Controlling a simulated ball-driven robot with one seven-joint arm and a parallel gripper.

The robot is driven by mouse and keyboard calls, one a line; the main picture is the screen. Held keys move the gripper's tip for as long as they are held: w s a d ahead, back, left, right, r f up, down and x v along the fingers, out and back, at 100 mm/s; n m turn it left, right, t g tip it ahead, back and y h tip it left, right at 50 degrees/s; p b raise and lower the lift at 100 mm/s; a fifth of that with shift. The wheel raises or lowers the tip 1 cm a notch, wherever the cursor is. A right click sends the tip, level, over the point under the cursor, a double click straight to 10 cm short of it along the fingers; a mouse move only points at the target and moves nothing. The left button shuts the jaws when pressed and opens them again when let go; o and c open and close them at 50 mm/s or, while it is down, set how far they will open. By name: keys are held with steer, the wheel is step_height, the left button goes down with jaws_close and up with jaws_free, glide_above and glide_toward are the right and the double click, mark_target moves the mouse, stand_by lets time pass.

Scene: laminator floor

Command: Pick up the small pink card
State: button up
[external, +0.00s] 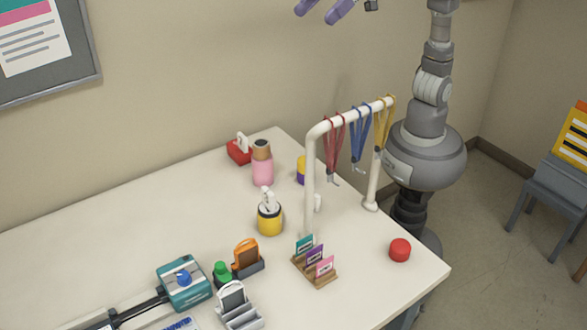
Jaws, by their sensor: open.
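The small pink card (325,266) stands upright in the front slot of a small wooden card holder (301,265) on the table. Behind it in the same holder stand a purple card (315,254) and a teal card (304,243). My gripper (318,10) shows at the top edge of the external view, with purple fingers spread apart. It is open and empty, high above the table and far from the card. Its upper part is cut off by the picture edge.
A white rack (312,185) with red, blue and yellow lanyards rises behind the holder. A red round object (399,250) lies to the right. The table's front right is clear.

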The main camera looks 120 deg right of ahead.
steer(key=s+d+r+t, duration=0.1)
steer(key=s+r, duration=0.1)
steer(key=s, duration=0.2)
steer(key=s+d+r+t+b, duration=0.1)
steer(key=s+r, duration=0.2)
steer(key=s, duration=0.1)
steer(key=s+d+r+t, duration=0.1)
steer(key=s+d+r, duration=0.1)
steer(key=s+r, duration=0.1)
steer(key=shift+s+r+t+h+b, duration=0.2)
steer(key=shift+s+t+h+b, duration=0.2)
steer(key=shift+s, duration=0.2)
steer(key=c, duration=0.4)
steer(key=shift+s+r, duration=0.1)
steer(key=c, duration=0.8)
steer(key=shift+c, duration=0.2)
